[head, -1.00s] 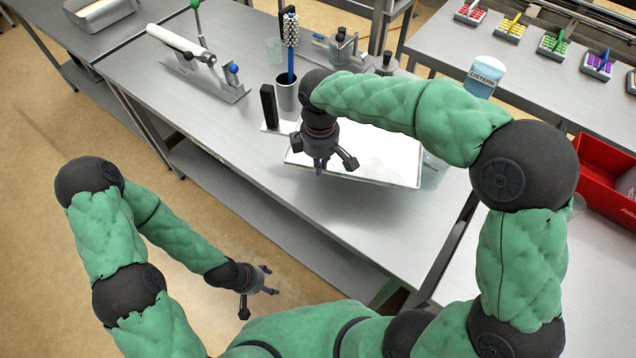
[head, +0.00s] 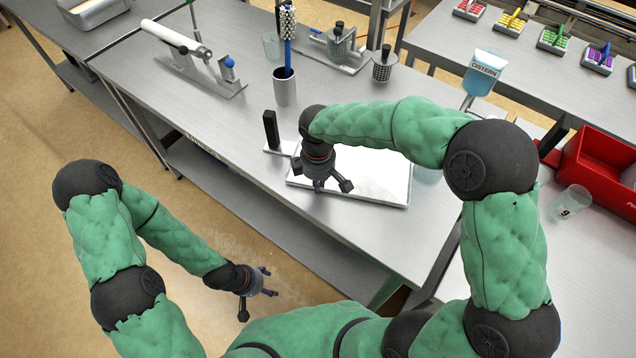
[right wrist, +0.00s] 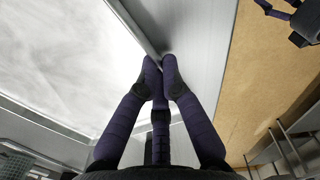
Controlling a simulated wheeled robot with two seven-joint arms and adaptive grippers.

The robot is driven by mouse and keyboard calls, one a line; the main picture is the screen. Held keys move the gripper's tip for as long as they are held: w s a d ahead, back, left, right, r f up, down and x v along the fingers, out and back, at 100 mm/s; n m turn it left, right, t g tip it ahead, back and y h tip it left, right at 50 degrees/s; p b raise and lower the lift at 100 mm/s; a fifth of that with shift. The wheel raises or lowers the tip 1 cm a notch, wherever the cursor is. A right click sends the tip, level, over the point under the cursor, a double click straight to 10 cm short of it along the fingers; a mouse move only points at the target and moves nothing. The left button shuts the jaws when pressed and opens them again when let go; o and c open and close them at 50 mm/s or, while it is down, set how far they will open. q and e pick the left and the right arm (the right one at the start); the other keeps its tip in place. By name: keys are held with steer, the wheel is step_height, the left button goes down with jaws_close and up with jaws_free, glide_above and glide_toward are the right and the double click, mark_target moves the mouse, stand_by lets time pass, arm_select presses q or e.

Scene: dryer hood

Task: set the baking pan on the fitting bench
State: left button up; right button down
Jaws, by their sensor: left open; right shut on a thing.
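The baking pan (head: 380,180) is a shallow pale tray with a thin metal rim, over the near part of the steel bench (head: 250,130). It looks about level; I cannot tell whether its underside touches the bench. My right gripper (head: 327,186) is shut on the pan's rim at its near left side. In the right wrist view the fingertips (right wrist: 162,68) pinch the rim, with the pan (right wrist: 60,60) spreading to the left. My left gripper (head: 266,282) is open and empty, low over the floor in front of the bench.
A black upright block (head: 271,130) on a pale base stands by the pan's far left corner. Behind are a brush pot (head: 285,88), a perforated cup (head: 384,66) and a roller stand (head: 200,70). A red bin (head: 595,160) and clear cup (head: 570,201) stand right.

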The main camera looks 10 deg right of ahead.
steer(key=c, duration=1.8)
jaws_free()
steer(key=shift+f, duration=0.1)
steer(key=o, duration=0.4)
step_height(320, 180, up, 12)
steer(key=p, duration=0.3)
steer(key=shift+r, duration=0.2)
steer(key=shift+s+f, duration=0.1)
steer(key=shift+s, duration=0.1)
